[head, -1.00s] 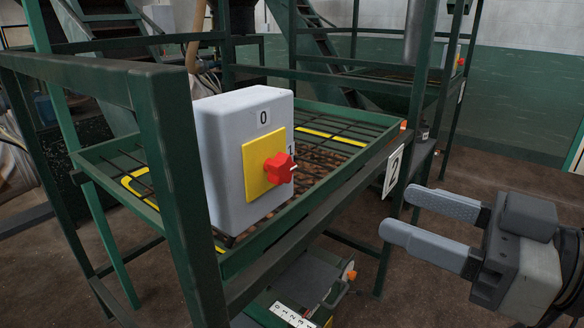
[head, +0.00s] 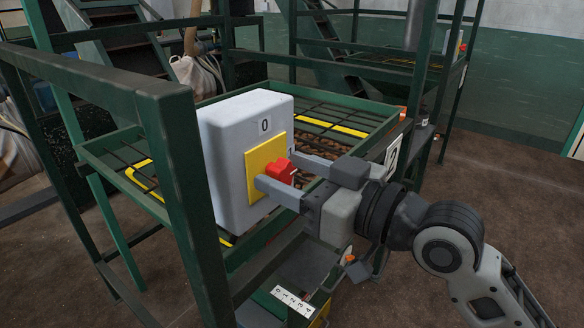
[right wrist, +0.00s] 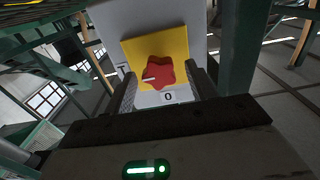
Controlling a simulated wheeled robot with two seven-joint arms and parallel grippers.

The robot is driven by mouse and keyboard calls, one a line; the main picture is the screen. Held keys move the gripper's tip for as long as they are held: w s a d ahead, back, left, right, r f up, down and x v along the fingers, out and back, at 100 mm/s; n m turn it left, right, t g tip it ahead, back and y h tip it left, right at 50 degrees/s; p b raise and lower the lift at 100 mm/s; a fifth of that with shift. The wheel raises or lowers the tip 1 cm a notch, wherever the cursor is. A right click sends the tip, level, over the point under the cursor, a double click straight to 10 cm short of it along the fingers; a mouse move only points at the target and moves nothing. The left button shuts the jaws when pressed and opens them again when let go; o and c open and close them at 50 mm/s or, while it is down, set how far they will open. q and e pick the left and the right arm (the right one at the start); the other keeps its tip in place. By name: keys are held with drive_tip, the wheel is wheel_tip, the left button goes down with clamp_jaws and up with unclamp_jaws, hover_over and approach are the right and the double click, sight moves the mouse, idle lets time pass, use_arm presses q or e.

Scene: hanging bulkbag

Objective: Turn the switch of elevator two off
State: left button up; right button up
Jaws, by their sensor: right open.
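The switch is a grey box (head: 222,160) with a yellow plate (head: 256,172) and a red knob (head: 280,171), mounted on the green frame marked "2" (head: 391,157). A "0" label (head: 264,125) sits at its top. In the right wrist view the white mark on the red knob (right wrist: 160,74) points toward the "1" label, not the "0" label (right wrist: 168,97). My right gripper (head: 279,172) is open, with one finger on each side of the knob. I cannot tell whether the fingers touch it. My left gripper is not in view.
A green post (head: 178,190) and rail stand close to the left of the box. A grated tray (head: 345,118) lies behind it. A numbered strip (head: 293,301) is below. Another frame with stairs stands behind. The brown floor (head: 530,230) at right is clear.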

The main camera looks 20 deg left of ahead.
drive_tip(key=shift+a, duration=0.1)
drive_tip(key=c, duration=1)
drive_tip(key=shift+n, duration=0.3)
drive_tip(key=n+b, duration=0.2)
drive_tip(key=n, duration=0.1)
drive_tip(key=shift+f+n, duration=0.1)
drive_tip(key=shift+n, duration=0.3)
drive_tip(key=n+b, duration=0.1)
drive_tip(key=n, duration=0.3)
drive_tip(key=shift+s, duration=0.1)
drive_tip(key=n, duration=0.9)
drive_tip(key=shift+f+p, duration=0.1)
drive_tip(key=shift+p, duration=0.3)
drive_tip(key=shift+n, duration=0.4)
